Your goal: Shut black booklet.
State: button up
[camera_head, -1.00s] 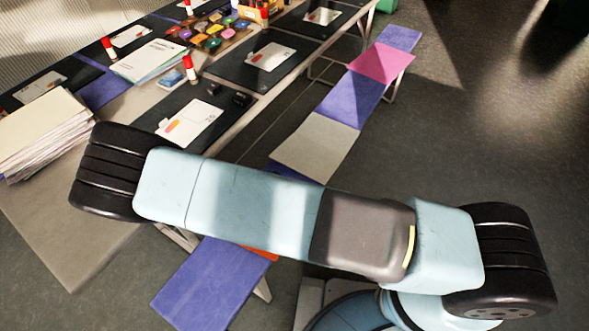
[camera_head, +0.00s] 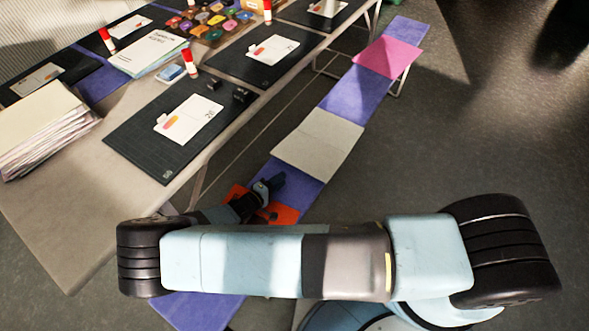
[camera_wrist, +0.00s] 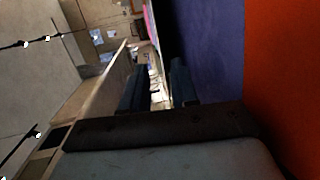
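I cannot make out for certain a black booklet in either view. The nearest black flat thing is a dark mat (camera_head: 130,135) on the table, with a white card (camera_head: 190,118) on it. My gripper (camera_head: 272,184) is low beside the table, over the bench and next to an orange sheet (camera_head: 285,214). My arm hides part of the bench there. In the wrist view my gripper's two dark fingers (camera_wrist: 158,88) stand apart with a gap between them, and nothing shows held.
Two small black objects (camera_head: 226,92) sit at the mat's right edge. A paper stack (camera_head: 45,130), white booklets (camera_head: 148,52) and red-capped glue sticks (camera_head: 189,62) stand on the table. A long bench carries purple, grey (camera_head: 318,142) and pink (camera_head: 388,58) covers. Floor at right is clear.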

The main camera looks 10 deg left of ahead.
jog(key=x, duration=0.8)
jog(key=shift+w+d, duration=0.2)
grip_shut()
dwell(1.2)
